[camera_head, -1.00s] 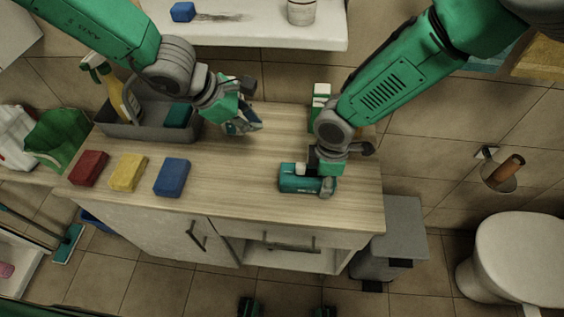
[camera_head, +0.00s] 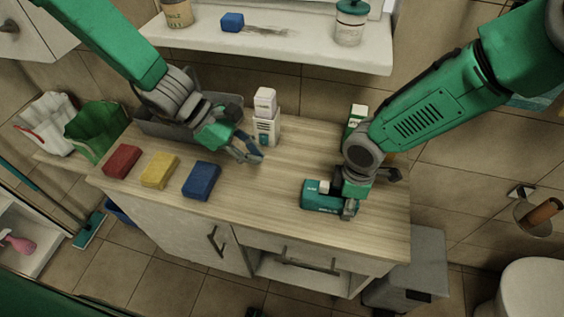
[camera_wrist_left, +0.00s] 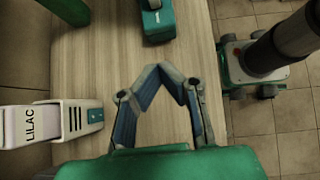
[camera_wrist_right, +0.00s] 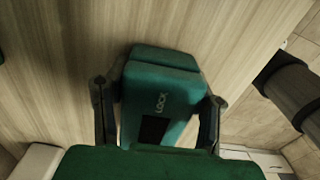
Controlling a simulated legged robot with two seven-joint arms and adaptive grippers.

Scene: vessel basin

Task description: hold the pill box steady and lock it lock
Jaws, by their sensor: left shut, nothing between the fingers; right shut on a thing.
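The pill box is a teal box (camera_head: 318,196) with a small white part on top, near the front right of the wooden counter. The right wrist view shows it (camera_wrist_right: 165,75) with the word LOCK and a dark square on its face. My right gripper (camera_head: 351,204) is shut on it, one finger on each side. My left gripper (camera_head: 257,156) is shut and empty over the middle of the counter, left of and behind the box. In the left wrist view its fingertips (camera_wrist_left: 173,73) meet, and the box (camera_wrist_left: 158,22) is beyond them, apart.
A white LILAC dispenser (camera_head: 267,128) stands behind my left gripper. Red (camera_head: 122,161), yellow (camera_head: 160,170) and blue (camera_head: 201,180) sponges lie at the left. A grey caddy (camera_head: 165,128) and a green-and-white carton (camera_head: 356,118) stand at the back. Bare counter separates my left gripper from the box.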

